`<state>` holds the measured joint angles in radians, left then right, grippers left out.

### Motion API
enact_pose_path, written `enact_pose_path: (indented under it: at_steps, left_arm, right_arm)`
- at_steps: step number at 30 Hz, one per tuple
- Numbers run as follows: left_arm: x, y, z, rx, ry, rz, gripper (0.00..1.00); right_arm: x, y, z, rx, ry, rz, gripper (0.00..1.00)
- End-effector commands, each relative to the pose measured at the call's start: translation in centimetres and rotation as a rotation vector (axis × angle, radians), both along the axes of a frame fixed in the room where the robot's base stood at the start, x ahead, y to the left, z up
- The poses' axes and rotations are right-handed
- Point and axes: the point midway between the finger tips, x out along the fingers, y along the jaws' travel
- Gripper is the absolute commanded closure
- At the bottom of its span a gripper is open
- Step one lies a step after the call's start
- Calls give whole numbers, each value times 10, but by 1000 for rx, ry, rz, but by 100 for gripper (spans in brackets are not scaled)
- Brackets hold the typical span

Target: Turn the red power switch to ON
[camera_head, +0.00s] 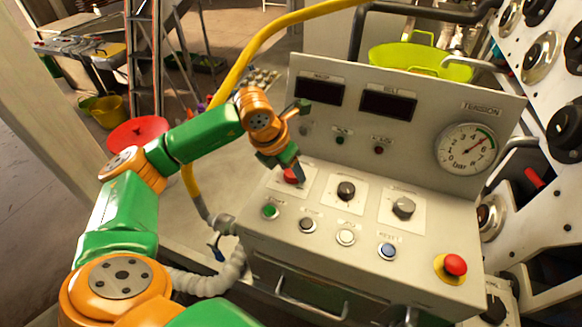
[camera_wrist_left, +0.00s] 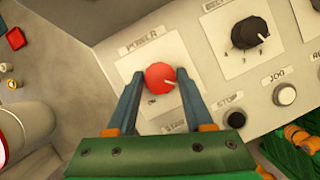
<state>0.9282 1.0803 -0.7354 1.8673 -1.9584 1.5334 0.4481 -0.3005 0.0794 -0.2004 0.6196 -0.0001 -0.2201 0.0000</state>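The red power switch (camera_head: 290,175) is a round knob on a white plate at the upper left of the console's sloped top, partly hidden by my left gripper (camera_head: 292,169) in the head view. In the left wrist view the red knob (camera_wrist_left: 159,75) shows a white pointer line toward the lower right, under a label that seems to read POWER. My left gripper (camera_wrist_left: 160,76) is open, with one finger on each side of the knob and small gaps between. Small markings beside the knob are too blurred to read surely. My right gripper is not in view.
Below are a green button (camera_head: 270,211), other push buttons and a red emergency button (camera_head: 455,265). The upright panel (camera_head: 440,105) with displays and a gauge rises behind.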

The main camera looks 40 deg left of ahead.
Motion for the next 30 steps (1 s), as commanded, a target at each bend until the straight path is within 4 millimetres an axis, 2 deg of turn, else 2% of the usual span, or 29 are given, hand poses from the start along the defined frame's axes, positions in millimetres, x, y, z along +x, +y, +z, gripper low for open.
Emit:
enact_pose_path:
  at_steps: [1,2,14,22,30]
  left_arm:
    - [0,0,0,1,1,0,92]
    - [0,0,0,1,1,0,100]
    - [0,1,-1,1,0,-84,100]
    - [1,3,-1,-1,-1,-300,100]
    - [2,4,1,-2,-1,-557,100]
  right_arm:
    - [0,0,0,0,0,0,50]
    - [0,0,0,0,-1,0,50]
    - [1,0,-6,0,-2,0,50]
    - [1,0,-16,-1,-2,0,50]
    - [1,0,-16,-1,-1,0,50]
